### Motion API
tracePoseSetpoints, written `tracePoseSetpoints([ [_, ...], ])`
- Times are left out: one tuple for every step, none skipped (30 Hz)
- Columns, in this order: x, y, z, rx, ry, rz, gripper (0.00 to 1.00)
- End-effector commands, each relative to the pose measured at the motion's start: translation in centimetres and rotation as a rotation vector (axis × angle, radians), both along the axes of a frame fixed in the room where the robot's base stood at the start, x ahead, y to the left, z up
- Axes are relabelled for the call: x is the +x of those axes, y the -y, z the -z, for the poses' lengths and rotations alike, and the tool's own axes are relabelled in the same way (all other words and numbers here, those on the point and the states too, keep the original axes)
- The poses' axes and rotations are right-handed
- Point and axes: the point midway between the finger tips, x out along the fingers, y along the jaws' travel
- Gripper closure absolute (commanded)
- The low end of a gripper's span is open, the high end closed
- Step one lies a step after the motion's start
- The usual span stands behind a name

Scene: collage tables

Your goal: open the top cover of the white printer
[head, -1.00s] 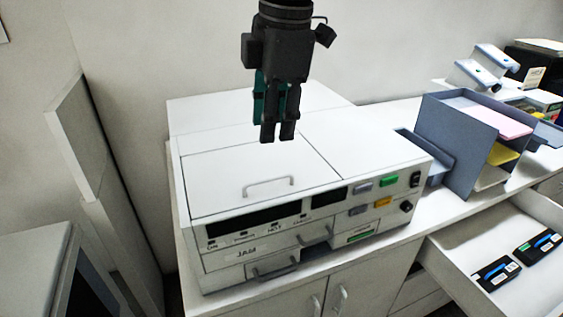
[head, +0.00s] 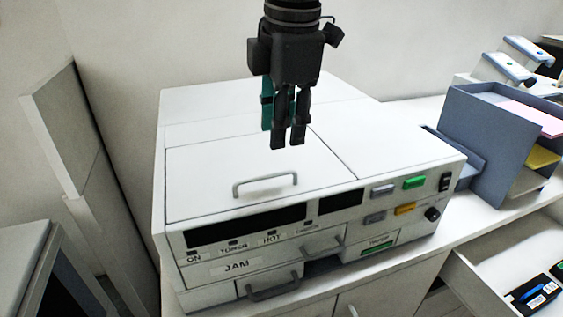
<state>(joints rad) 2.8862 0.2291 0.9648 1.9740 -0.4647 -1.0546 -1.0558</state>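The white printer (head: 405,152) stands on a white cabinet top. Its top cover (head: 215,165) lies flat and shut, with a grey bar handle (head: 266,185) near the cover's front edge. My gripper (head: 287,146) hangs over the printer, fingers pointing down, behind and above the handle and apart from it. The two fingertips are close together with nothing seen between them; whether they touch is hard to tell. The printer's front shows dark display strips, coloured buttons (head: 414,182) and a JAM label.
A grey-blue organizer (head: 487,143) with coloured papers stands right of the printer. An open drawer (head: 480,290) with dark cartridges (head: 537,290) juts out at lower right. A white panel (head: 62,130) stands at left. The space above the printer is free around my gripper.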

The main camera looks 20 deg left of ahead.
Motion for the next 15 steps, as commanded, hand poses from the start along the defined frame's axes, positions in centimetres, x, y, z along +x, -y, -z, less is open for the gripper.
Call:
tracePoseSetpoints([
  [0.1,0.0,0.8,-0.003,-0.004,-0.001,0.7],
  [0.2,-0.1,1.2,-0.002,-0.003,0.0,0.7],
  [0.4,-0.1,1.9,-0.003,-0.004,0.0,0.7],
  [0.4,-0.2,2.4,-0.003,-0.004,0.001,0.7],
  [0.5,-0.2,2.9,-0.002,-0.003,0.001,0.7],
  [0.6,-0.3,3.5,-0.003,-0.004,0.001,0.7],
  [0.7,-0.3,4.0,-0.003,-0.003,0.001,0.7],
  [0.8,-0.4,4.5,-0.003,-0.004,0.001,0.7],
  [0.9,-0.4,5.1,-0.003,-0.004,0.002,0.7],
  [0.9,-0.5,5.4,-0.002,-0.004,0.002,0.7],
  [1.0,-0.5,5.8,-0.002,-0.004,0.003,0.7],
  [1.1,-0.5,6.3,-0.002,-0.002,0.003,0.7],
  [1.2,-0.6,6.7,-0.002,-0.002,0.003,0.7],
  [1.2,-0.6,7.0,-0.003,-0.003,0.004,0.7],
  [1.3,-0.6,7.4,-0.003,-0.002,0.004,0.7],
])
